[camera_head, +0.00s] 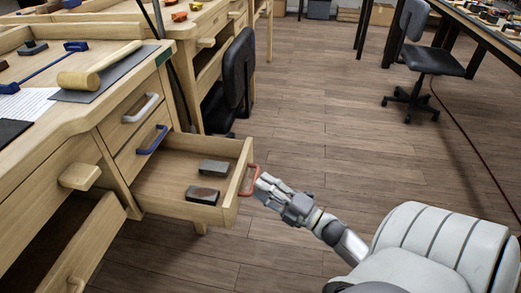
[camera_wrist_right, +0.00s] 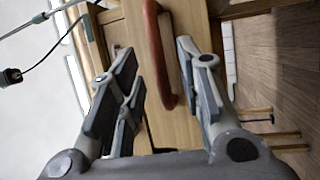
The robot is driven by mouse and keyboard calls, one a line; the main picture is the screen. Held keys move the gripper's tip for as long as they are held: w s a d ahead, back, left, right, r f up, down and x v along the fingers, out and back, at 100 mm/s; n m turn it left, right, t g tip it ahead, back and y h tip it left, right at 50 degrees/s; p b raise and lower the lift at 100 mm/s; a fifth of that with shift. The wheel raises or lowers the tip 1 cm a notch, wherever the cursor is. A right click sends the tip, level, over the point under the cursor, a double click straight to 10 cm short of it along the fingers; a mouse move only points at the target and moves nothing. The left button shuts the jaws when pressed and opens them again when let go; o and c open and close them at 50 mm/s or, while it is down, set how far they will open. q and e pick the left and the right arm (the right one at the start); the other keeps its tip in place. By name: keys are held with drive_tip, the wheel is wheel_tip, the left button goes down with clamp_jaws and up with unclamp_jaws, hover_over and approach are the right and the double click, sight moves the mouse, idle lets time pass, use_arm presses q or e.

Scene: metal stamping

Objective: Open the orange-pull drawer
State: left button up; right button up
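The orange-pull drawer (camera_head: 160,178) stands pulled well out of the wooden workbench in the head view. Its orange-red pull (camera_head: 250,180) is on the front board; two grey-brown blocks (camera_head: 215,167) (camera_head: 202,195) lie inside. My right gripper (camera_head: 262,185) is at the pull, on the outer side of the drawer front. In the right wrist view, the fingers (camera_wrist_right: 160,85) are spread, with the pull (camera_wrist_right: 158,50) between them and a visible gap to the left finger. My left gripper is not in view.
Above are drawers with a blue pull (camera_head: 152,140) and a white pull (camera_head: 141,108). Another open drawer (camera_head: 85,240) is at lower left. A mallet (camera_head: 95,68) lies on the bench. Black chairs (camera_head: 238,75) (camera_head: 432,60) stand behind; the wooden floor (camera_head: 320,130) between is clear.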

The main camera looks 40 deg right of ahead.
drive_tip(key=v, duration=1)
drive_tip(key=shift+s, duration=0.15)
